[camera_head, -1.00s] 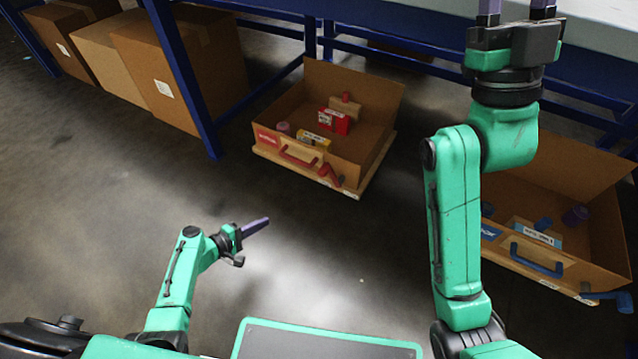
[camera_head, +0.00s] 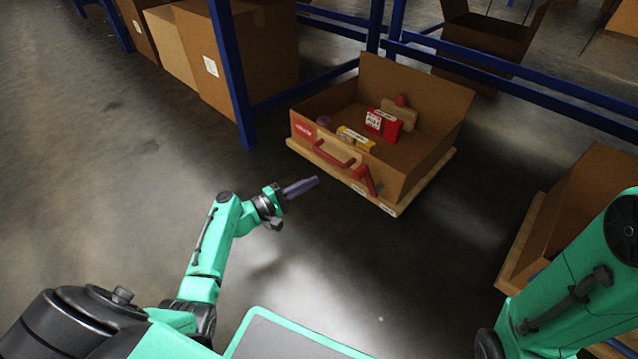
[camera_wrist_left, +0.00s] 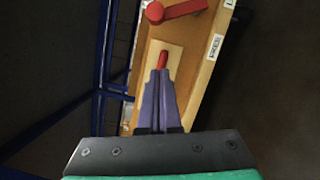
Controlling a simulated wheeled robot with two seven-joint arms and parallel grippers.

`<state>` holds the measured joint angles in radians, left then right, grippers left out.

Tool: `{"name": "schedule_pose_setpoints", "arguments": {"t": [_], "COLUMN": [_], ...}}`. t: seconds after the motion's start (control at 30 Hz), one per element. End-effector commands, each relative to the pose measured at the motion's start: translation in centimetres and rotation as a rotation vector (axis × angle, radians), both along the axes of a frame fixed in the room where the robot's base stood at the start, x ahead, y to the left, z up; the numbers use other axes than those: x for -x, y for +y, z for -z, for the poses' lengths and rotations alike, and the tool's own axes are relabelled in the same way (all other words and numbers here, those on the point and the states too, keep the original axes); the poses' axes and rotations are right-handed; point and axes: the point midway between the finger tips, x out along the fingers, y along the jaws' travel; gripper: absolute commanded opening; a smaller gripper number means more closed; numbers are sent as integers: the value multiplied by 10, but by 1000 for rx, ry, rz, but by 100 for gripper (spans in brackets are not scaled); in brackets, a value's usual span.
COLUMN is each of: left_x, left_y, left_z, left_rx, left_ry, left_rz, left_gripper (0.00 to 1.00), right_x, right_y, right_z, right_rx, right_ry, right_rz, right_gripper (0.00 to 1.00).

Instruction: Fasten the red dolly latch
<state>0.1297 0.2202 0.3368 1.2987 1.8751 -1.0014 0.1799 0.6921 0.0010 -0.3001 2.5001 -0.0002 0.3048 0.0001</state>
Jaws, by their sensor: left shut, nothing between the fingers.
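The red latch (camera_head: 366,181) is a short lever on the front of a low wooden dolly (camera_head: 322,161), which carries an open cardboard box (camera_head: 395,181). It stands tilted at the right of the red pull handle (camera_head: 333,154). In the left wrist view the latch (camera_wrist_left: 181,9) lies at the top edge, and part of the red handle (camera_wrist_left: 162,59) shows just past the fingertips. My left gripper (camera_head: 306,186) is shut and empty, in front of the dolly and apart from the latch. It also shows in the left wrist view (camera_wrist_left: 157,78). My right gripper is out of view.
The box holds a red carton (camera_head: 383,126), a yellow carton (camera_head: 355,138) and other small items. A blue rack post (camera_head: 232,75) stands left of it, before large boxes (camera_head: 190,45). Another box (camera_head: 597,195) is at right. Floor before the dolly is clear.

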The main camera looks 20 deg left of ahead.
Motion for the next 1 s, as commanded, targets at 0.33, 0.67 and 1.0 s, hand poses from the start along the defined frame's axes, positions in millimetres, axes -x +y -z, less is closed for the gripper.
{"name": "schedule_pose_setpoints", "arguments": {"t": [0.33, 0.67, 1.0], "left_x": [-63, -50, -50], "left_y": [-44, -80, -80], "left_z": [-1, -18, -19], "left_rx": [-1, -2, -4], "left_ry": [-4, 0, -1], "left_rz": [2, -1, -1], "left_gripper": [0, 0, 0], "right_x": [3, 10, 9], "right_y": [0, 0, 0], "right_z": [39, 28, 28], "right_rx": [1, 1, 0], "right_ry": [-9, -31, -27], "right_rz": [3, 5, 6], "right_gripper": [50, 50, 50]}}
